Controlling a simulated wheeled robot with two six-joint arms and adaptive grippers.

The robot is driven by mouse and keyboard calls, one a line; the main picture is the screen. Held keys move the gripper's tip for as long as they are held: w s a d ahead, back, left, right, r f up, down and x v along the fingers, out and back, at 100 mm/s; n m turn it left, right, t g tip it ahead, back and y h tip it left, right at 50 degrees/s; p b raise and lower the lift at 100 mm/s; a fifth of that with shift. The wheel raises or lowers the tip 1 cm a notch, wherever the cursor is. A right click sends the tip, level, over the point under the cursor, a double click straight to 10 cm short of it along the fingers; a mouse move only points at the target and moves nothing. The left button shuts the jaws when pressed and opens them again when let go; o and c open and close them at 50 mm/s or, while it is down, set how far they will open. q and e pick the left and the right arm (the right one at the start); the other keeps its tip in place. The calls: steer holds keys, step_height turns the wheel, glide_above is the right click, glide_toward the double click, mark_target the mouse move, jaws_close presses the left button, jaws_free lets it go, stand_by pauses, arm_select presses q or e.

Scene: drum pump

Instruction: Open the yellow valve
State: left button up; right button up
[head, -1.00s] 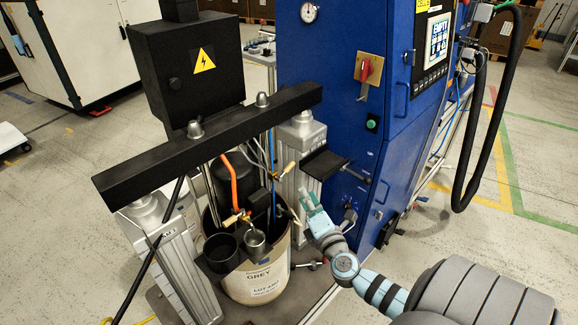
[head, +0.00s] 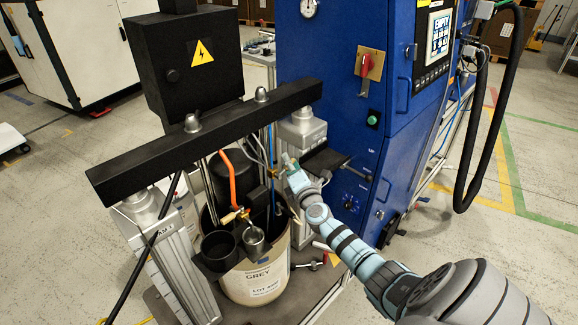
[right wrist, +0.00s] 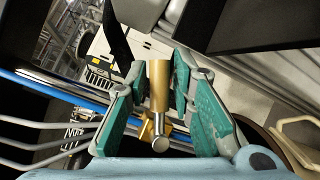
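The yellow valve shows in the right wrist view as a brass-coloured cylinder (right wrist: 158,86) with a small brass fitting and a metal end at its lower end. My right gripper (right wrist: 157,78) is open, with its green-padded fingers on either side of the cylinder and gaps visible beside it. In the head view my right gripper (head: 286,164) is at the hoses above the grey drum, beside a small brass part (head: 274,173) that it partly hides. My left gripper is not in view.
The black crossbeam (head: 215,138) runs above the drum (head: 262,283). A black shelf (head: 325,161) on the blue cabinet (head: 330,60) is close to my right gripper. An orange hose (head: 232,175) and another brass fitting (head: 233,215) are to the left. A blue hose (right wrist: 85,97) passes behind the fingers.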

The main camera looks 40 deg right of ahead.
steer(key=shift+c, duration=0.6)
jaws_close()
